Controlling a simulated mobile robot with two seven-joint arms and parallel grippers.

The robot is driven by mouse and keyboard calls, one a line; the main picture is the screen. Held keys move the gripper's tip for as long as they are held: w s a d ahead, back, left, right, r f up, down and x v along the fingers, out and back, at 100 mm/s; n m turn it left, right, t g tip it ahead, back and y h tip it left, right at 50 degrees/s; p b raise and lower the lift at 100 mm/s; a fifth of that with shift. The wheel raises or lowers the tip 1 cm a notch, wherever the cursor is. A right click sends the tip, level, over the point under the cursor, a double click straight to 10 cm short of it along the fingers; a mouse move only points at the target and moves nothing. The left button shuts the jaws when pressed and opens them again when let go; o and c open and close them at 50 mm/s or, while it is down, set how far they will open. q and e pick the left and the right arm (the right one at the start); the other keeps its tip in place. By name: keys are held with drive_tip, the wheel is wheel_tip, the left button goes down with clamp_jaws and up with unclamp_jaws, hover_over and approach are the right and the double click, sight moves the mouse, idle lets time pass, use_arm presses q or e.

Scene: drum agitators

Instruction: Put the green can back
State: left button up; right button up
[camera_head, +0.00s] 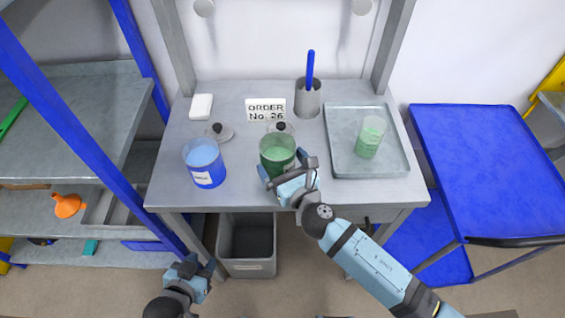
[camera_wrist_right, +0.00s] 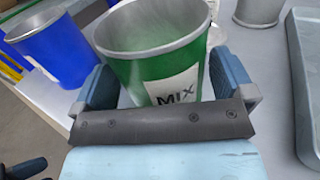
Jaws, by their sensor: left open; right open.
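The green can (camera_head: 276,153) stands on the grey table near its front edge, left of the tray. In the right wrist view the green can (camera_wrist_right: 155,60) is open-topped, with a white label reading MIX. My right gripper (camera_head: 285,171) is at the can from the front. Its two fingers (camera_wrist_right: 170,88) stand on either side of the can, open; whether they touch it I cannot tell. My left gripper (camera_head: 192,268) is open and empty, low in front of the table, left of the grey bin.
A blue can (camera_head: 204,165) stands left of the green can. Two lids (camera_head: 219,131) lie behind the cans, near the order sign (camera_head: 265,109). A grey cup (camera_head: 308,99) holds a blue stick.

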use_arm(q)
drive_tip(key=shift+f+b, duration=0.65)
drive_tip(key=shift+b, duration=0.1)
use_arm(e)
drive_tip(key=v, duration=1.2)
drive_tip(key=shift+r, duration=0.1)
